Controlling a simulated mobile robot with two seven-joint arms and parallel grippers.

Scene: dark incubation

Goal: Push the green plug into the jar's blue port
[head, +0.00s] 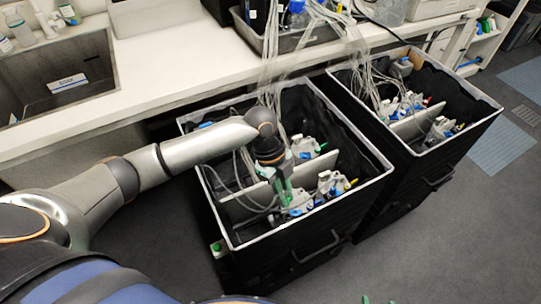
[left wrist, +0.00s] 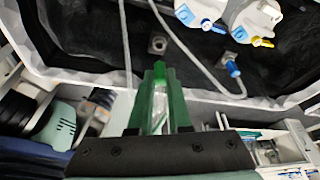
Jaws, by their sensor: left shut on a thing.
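My left gripper (head: 284,192) reaches down into the near black bin, beside the white jars. In the left wrist view its green fingers (left wrist: 160,85) are shut on the bright green plug (left wrist: 159,72), which shows at their tips. White jars (left wrist: 250,18) lie at the top right of that view, apart from the plug. One blue port (left wrist: 206,24) and another blue port (left wrist: 240,35) show on them, beside a yellow one (left wrist: 263,43). In the head view a jar (head: 330,183) stands right of the gripper. Two small green tips, probably my right gripper's, show at the bottom edge.
The near bin's rim (head: 352,207) and grey divider (head: 240,205) surround the work area. Loose tubes (left wrist: 185,45) hang there, and a blue connector (left wrist: 233,68) lies near the jars. A second black bin (head: 455,100) stands to the right, below the white counter (head: 150,65).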

